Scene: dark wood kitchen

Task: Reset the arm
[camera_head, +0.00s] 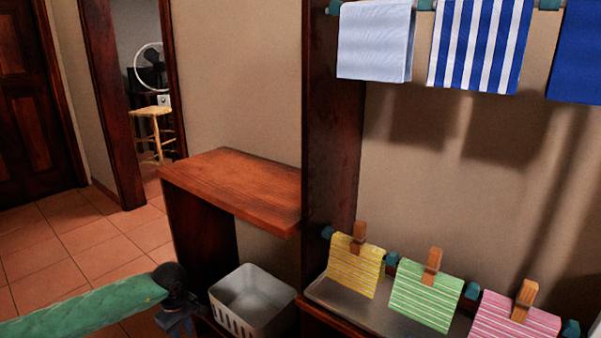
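My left arm comes in from the lower left with a green covering. My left gripper (178,318) is dark and hangs at the bottom edge, just left of a light grey basket (254,302). Its fingers are small, dark and partly cut off, so I cannot tell if they are open or shut. I see nothing clearly held in it. My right arm and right gripper are out of view.
A wooden shelf (235,185) juts out above the basket. Yellow (354,268), green (425,295) and pink (512,322) cloths hang by wooden clips over a tray (345,304). Blue-striped (480,45) and other towels hang above. Tiled floor (85,238) is clear at left.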

